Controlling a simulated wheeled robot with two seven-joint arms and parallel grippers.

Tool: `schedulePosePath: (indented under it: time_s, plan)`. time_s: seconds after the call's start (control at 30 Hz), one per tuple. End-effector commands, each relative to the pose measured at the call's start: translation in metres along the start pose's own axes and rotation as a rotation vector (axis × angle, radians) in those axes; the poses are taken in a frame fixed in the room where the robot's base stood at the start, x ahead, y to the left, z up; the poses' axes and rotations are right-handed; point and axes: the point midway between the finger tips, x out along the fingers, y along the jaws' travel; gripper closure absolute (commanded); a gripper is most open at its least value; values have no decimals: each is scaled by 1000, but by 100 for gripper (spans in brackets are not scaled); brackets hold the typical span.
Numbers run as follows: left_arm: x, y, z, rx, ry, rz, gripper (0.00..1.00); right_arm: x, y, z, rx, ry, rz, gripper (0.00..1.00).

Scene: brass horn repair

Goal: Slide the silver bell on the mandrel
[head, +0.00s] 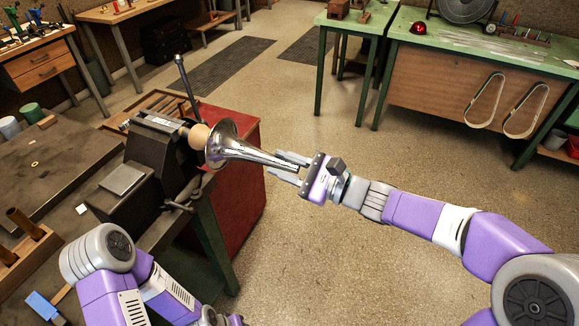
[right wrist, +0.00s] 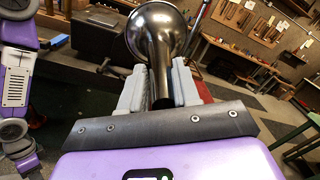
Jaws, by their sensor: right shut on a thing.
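The silver bell (head: 243,151) is a shiny flared horn piece, held about level with its wide mouth toward the vise (head: 160,150). My right gripper (head: 290,166) is shut on its narrow tube end. In the right wrist view the bell (right wrist: 156,38) points away from me, its tube between the two grey fingers (right wrist: 160,90). A pale wooden rounded piece (head: 199,136), apparently the mandrel's end, is at the vise jaws, right at the bell's mouth. The bell's rim hides part of it, so I cannot tell whether it is inside. My left gripper is out of view.
A dark rod (head: 186,88) rises behind the vise. Open floor (head: 320,240) lies under my right arm. Green tables (head: 480,45) stand at the back right.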

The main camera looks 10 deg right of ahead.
Motion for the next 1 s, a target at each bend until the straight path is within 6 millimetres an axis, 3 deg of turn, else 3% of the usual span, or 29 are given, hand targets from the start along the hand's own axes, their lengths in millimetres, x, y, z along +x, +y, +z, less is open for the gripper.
schedulePosePath:
  time_s: [1.0]
  plan:
    - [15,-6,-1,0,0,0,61,41,2,0,0,-2,-1,100]
